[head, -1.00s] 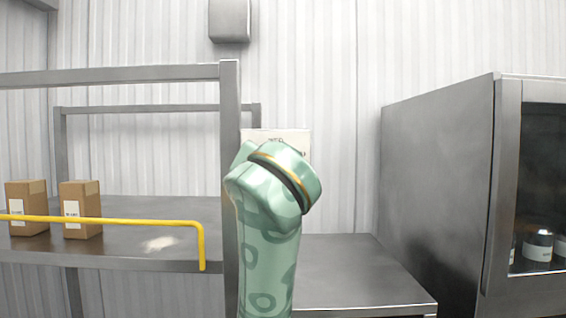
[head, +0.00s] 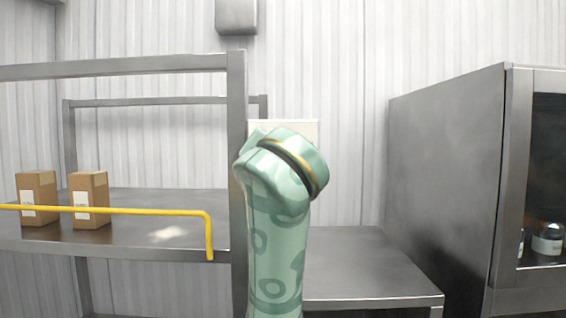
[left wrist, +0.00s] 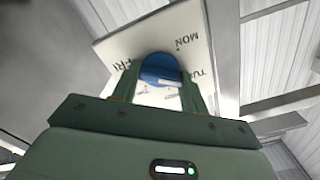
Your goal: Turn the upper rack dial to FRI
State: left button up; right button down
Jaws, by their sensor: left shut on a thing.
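The blue dial (left wrist: 158,67) shows in the left wrist view, mounted on a white plate (left wrist: 135,42) with day lettering around it. MON, TUE and FRI are partly readable, turned over in this view. A pale mark shows on the dial's lower right; I cannot tell which day it points to. My left gripper (left wrist: 157,84) has a finger on each side of the dial and is shut on it. In the head view, the plate (head: 311,130) is mostly behind my patterned arm, which hides the dial and gripper. My right gripper is not in view.
A grey metal rack (head: 237,170) stands at left, with two brown boxes (head: 89,203) on its shelf and a yellow rail (head: 150,211) along the front. A low metal table (head: 365,270) and a large grey cabinet (head: 445,170) are at right.

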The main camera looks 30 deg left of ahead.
pick_arm(q)
jog(key=m+b, duration=0.2)
jog(key=m, duration=0.9)
jog(key=m+b, duration=0.2)
jog(key=m, duration=1)
jog(key=m+b, duration=0.2)
jog(key=m, duration=0.9)
jog(key=shift+f+m, duration=0.25)
jog(key=shift+m, duration=0.35)
jog(key=o, duration=1)
jog(key=shift+r, duration=0.1)
jog(key=shift+s, duration=0.1)
